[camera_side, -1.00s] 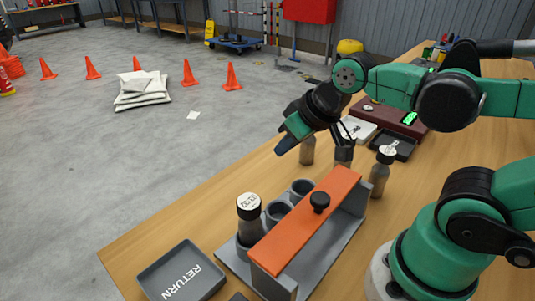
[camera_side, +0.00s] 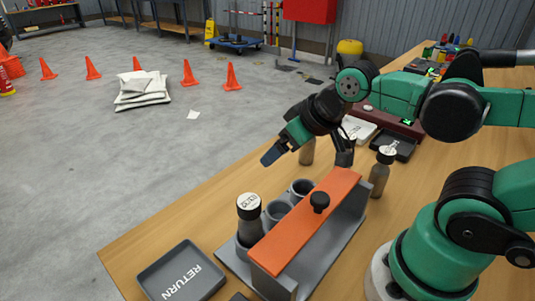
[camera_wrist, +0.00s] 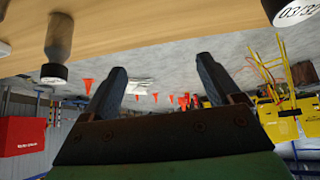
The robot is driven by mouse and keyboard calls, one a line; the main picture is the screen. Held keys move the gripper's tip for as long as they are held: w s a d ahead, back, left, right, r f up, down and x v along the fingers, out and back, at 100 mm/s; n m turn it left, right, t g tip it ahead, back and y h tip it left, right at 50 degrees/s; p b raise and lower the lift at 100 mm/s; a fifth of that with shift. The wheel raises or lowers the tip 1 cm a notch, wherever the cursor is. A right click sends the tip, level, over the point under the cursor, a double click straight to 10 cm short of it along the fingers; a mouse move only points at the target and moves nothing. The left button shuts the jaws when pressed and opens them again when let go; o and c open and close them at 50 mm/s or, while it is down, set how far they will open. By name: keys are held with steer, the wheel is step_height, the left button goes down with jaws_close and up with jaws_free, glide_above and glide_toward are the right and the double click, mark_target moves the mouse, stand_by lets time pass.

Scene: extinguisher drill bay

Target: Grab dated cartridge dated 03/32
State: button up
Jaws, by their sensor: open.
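A cartridge cap marked 03/32 (camera_wrist: 292,12) shows cut off at the top right corner of the wrist view. In the side view, a cartridge with a dark, white-labelled cap (camera_side: 249,207) stands upright in the near socket of a grey rack (camera_side: 232,262); its label is too small to read surely. My gripper (camera_side: 272,153) is above and beyond the rack, tilted down to the left, apart from that cartridge. In the wrist view its two fingers (camera_wrist: 160,82) are spread, with nothing between them.
An orange bar with a black knob (camera_side: 285,238) runs along the rack. Other cartridges stand behind it, one right (camera_side: 380,174) and one under my gripper (camera_side: 307,152). A grey RETURN tray (camera_side: 160,262) lies at front left. Bare table lies left of the rack.

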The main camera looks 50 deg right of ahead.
mark_target(252, 198)
steer(key=s+a+r+n+g+y, duration=0.1)
steer(key=a+r+n+g+y, duration=0.2)
steer(key=n+y, duration=0.45)
steer(key=a+r+n+g+y, duration=0.2)
steer(key=n+g+y, duration=0.25)
steer(key=n, duration=0.55)
steer(key=shift+n, duration=0.25)
steer(key=f, duration=0.6)
steer(key=shift+s+a, duration=0.35)
steer(key=shift+x, duration=2.75)
steer(key=shift+r, duration=0.1)
steer(key=shift+c, duration=0.2)
